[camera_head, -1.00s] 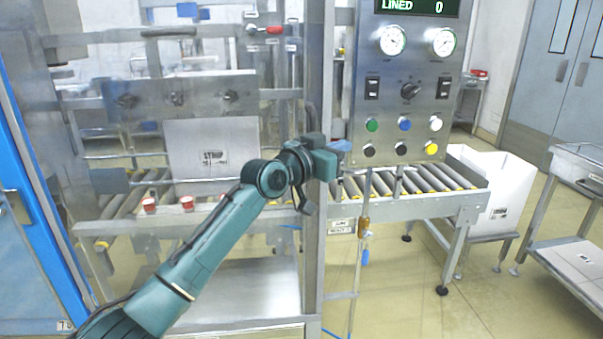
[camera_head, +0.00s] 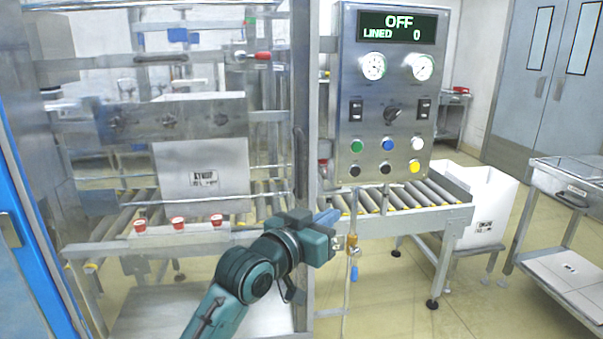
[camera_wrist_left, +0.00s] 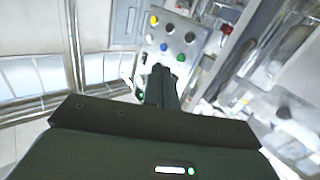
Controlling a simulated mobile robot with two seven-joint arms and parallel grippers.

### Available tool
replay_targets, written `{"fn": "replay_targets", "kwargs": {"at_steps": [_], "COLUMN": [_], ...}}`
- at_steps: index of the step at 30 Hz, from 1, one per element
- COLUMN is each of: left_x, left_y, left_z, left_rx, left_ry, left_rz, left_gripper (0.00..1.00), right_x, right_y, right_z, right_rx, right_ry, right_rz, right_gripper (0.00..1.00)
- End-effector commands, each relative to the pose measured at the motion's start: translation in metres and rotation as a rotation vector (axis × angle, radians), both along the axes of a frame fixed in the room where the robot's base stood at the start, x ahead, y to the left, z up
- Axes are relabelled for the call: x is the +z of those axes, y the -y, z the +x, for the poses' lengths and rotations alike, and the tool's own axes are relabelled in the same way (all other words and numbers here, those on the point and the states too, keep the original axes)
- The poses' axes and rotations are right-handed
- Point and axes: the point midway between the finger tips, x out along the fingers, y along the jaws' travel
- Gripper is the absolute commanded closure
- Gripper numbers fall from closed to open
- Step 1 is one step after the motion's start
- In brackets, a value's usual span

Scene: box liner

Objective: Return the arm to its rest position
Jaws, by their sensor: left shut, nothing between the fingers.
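My left arm (camera_head: 250,275) comes in from the bottom of the head view and reaches up and to the right. Its left gripper (camera_head: 330,217) is below the control panel, in front of the machine's frame post. The fingers show only as a small bluish tip there. In the left wrist view the gripper (camera_wrist_left: 163,85) is shut and empty, with its fingers pointing towards the panel's coloured buttons. My right gripper is in neither view.
The control panel (camera_head: 390,95) reads OFF and LINED 0. A roller conveyor (camera_head: 440,190) runs below it to a white box (camera_head: 485,205). A glass-fronted machine with red buttons (camera_head: 178,222) stands at left. A steel cart (camera_head: 575,190) is at right. The floor between is clear.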

Motion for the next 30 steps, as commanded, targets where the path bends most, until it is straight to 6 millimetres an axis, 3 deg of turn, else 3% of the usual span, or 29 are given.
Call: {"fn": "replay_targets", "kwargs": {"at_steps": [3, 8, 12, 15, 18, 22, 25, 30], "left_x": [-0.064, -0.146, -0.208, -0.242, -0.265, -0.281, -0.286, -0.289], "left_y": [-0.038, -0.093, -0.14, -0.173, -0.199, -0.223, -0.233, -0.237], "left_z": [-0.012, -0.051, -0.106, -0.152, -0.197, -0.24, -0.259, -0.267], "left_rx": [0.087, 0.209, 0.306, 0.362, 0.402, 0.429, 0.438, 0.441], "left_ry": [-0.102, -0.216, -0.31, -0.371, -0.419, -0.461, -0.476, -0.482], "left_rz": [-0.007, 0.018, 0.078, 0.138, 0.201, 0.267, 0.297, 0.31], "left_gripper": [1.0, 1.0, 1.0, 1.0, 1.0, 1.0, 1.0, 1.0], "right_x": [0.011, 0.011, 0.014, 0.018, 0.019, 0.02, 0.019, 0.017], "right_y": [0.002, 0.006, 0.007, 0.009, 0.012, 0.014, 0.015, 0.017], "right_z": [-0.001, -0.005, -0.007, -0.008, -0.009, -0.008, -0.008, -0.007], "right_rx": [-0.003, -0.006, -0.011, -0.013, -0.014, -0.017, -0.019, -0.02], "right_ry": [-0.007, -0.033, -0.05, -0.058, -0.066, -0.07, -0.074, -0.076], "right_rz": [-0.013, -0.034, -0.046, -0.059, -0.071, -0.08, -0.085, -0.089], "right_gripper": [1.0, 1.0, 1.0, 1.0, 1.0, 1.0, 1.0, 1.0]}}
